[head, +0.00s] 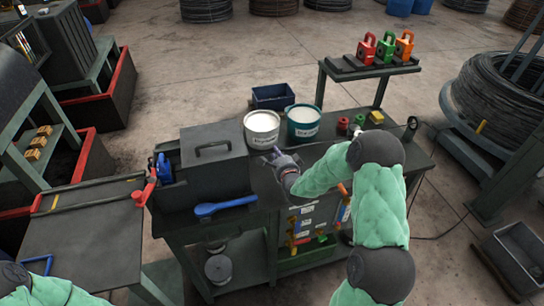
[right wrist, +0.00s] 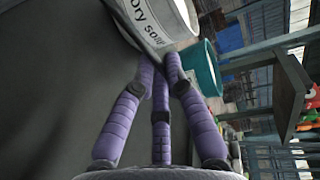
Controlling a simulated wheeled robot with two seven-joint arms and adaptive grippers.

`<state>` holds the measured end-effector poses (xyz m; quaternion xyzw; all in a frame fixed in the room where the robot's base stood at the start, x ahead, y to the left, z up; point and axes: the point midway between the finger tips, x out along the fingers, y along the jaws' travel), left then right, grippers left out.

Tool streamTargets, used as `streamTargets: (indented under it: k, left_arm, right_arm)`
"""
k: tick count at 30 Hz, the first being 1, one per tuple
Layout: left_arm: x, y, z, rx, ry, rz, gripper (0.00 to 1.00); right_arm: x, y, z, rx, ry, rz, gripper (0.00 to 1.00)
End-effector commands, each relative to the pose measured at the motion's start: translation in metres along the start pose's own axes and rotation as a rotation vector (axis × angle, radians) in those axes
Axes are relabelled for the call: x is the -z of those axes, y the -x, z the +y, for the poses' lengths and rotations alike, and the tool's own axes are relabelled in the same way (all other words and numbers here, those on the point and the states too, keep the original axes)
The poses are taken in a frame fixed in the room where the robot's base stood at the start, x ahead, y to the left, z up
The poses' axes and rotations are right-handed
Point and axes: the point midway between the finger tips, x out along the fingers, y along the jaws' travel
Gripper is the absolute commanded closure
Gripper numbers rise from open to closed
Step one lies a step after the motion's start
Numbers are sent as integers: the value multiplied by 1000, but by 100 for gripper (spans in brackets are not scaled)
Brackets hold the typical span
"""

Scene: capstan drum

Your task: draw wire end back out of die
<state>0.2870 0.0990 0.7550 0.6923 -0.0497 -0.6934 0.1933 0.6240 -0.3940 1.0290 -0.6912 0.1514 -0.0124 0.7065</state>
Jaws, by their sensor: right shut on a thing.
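My right gripper (head: 272,155) is at the right side of the dark lidded box (head: 213,152), just in front of the white dry soap bucket (head: 262,128). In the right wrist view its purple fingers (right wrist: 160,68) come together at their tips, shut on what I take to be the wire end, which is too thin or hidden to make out. The tips overlap the bucket's lower edge (right wrist: 150,28) in that view; I cannot tell if they touch it. The die does not show clearly. My left arm's sleeve shows at the lower left; its gripper is out of view.
A teal bucket (head: 303,124) stands right of the white one, and it also shows in the right wrist view (right wrist: 203,68). A blue tool (head: 225,206) lies at the bench's front edge. Red and yellow items (head: 376,117) stand at the bench's right. A wire coil (head: 495,95) is farther right.

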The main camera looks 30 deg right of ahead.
Motion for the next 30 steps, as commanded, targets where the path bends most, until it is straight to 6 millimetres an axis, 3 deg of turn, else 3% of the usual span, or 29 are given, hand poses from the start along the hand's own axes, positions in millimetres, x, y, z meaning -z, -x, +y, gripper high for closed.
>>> streamTargets:
  k: [7, 15, 21, 30]
  left_arm:
    - [1, -26, -9, 0, 0, -1, 100]
    - [1, -34, -12, 0, 0, 0, 100]
    - [1, -34, -12, 0, 0, 0, 100]
    - [1, -34, -12, 0, 0, 0, 100]
  right_arm:
    - [69, 0, 3, 4, 1, 14, 100]
    - [134, 1, 1, 1, 1, 10, 100]
    - [162, 1, 1, -1, 0, 7, 100]
    - [172, 0, 0, 0, -1, 5, 100]
